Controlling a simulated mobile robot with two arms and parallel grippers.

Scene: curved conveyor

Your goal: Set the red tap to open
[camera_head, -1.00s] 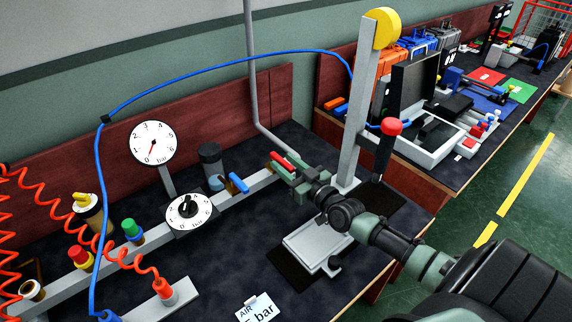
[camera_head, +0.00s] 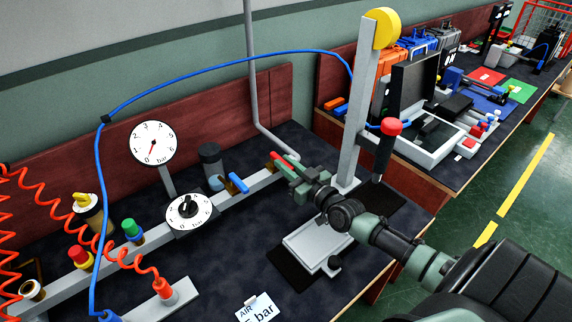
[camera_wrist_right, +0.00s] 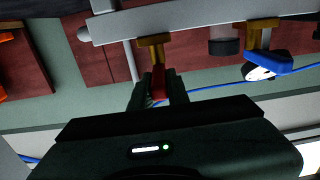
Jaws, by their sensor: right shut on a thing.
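The red tap (camera_head: 274,156) sits at the right end of the pale bar on the bench. My right gripper (camera_head: 287,168) is shut on its red handle. In the right wrist view the red handle (camera_wrist_right: 159,82) lies between the two dark fingers (camera_wrist_right: 158,92), below a brass-coloured fitting on the bar. The fingers cover part of the handle, so its exact angle is hard to tell. My left gripper is in neither view.
A blue tap (camera_head: 238,183) stands along the bar (camera_head: 210,201), left of my gripper. A dial (camera_head: 188,212) and a round gauge (camera_head: 153,143) are further left. A grey pipe (camera_head: 253,90) rises behind the tap. A grey post (camera_head: 353,120) stands to the right.

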